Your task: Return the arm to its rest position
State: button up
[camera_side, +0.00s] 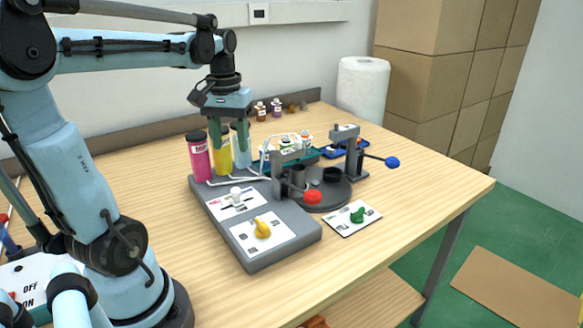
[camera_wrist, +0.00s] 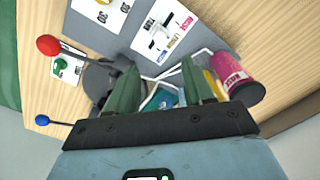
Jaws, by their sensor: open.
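My gripper (camera_side: 227,140) hangs pointing down over the back of the grey dispensing station (camera_side: 272,258), close to the bottles. Its two green fingers are apart, and I see nothing held between them. In the wrist view the open fingers (camera_wrist: 160,90) reach over the bottles and white tubes. A pink bottle (camera_side: 199,158), a yellow bottle (camera_side: 220,150) and a light blue bottle (camera_side: 241,147) stand in a row at the back of the station. The fingers partly cover the yellow and light blue bottles. Whether the fingers touch a bottle I cannot tell.
A press with a red knob (camera_side: 313,197) and another with a blue knob (camera_side: 392,162) stand to the right by a dark round turntable (camera_side: 335,196). A green switch on a white card (camera_side: 353,219) lies in front. A paper roll (camera_side: 361,92) stands behind. The table's right front is clear.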

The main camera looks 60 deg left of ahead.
jog(key=shift+d, duration=0.1)
jog(key=w+d+f+m+t, duration=0.1)
jog(key=d+f+m+t, duration=0.1)
jog(key=d, duration=0.7)
jog(key=w+d+f+m+t, duration=0.1)
jog(key=d+f+m+t, duration=0.1)
jog(key=d+m+t, duration=0.3)
jog(key=d+m, duration=0.2)
jog(key=d, duration=0.2)
jog(key=shift+w+d+f, duration=0.2)
jog(key=shift+w+f, duration=0.05)
jog(key=shift+f, duration=0.15)
